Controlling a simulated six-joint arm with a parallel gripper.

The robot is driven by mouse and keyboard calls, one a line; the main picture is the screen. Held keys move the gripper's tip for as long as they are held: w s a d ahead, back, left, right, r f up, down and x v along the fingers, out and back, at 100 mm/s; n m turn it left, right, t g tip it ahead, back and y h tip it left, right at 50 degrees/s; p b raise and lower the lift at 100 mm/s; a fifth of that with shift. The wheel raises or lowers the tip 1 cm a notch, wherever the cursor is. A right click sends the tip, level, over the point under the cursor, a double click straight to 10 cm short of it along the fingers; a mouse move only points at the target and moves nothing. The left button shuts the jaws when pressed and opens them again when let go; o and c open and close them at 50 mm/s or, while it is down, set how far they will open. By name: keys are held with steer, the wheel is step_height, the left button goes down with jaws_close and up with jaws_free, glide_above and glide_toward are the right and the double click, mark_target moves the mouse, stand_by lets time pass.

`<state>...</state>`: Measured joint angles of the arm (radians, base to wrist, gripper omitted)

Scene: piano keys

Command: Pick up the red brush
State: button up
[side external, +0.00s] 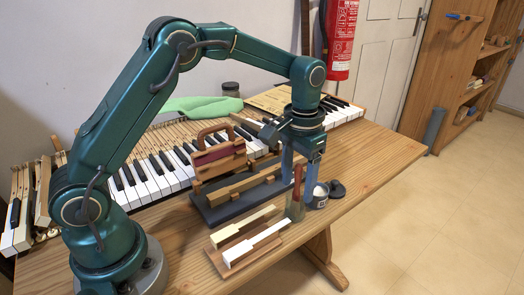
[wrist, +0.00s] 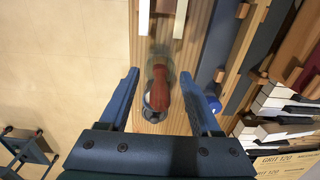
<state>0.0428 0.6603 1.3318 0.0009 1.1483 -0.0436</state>
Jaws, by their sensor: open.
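The red brush (side external: 297,180) stands roughly upright with its lower end in a greenish jar (side external: 295,209) near the table's front edge. In the wrist view the brush's red-brown handle (wrist: 160,92) points up toward the camera, over the blurred jar. My gripper (side external: 299,180) points down with its two blue fingers apart, one on each side of the handle. The wrist view also shows my gripper (wrist: 159,75) open, with gaps between the handle and both fingers. The brush's lower end is hidden in the jar.
A small labelled pot (side external: 319,197) stands close right of the jar, with a dark round item (side external: 337,188) beside it. A wooden rack with two key pieces (side external: 247,243) lies in front left. A dark-based wooden jig (side external: 236,203) stands behind. Piano keys (side external: 164,171) run along the back.

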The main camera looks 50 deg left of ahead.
steer(key=shift+f, duration=0.3)
jaws_close()
steer(key=shift+r, duration=5)
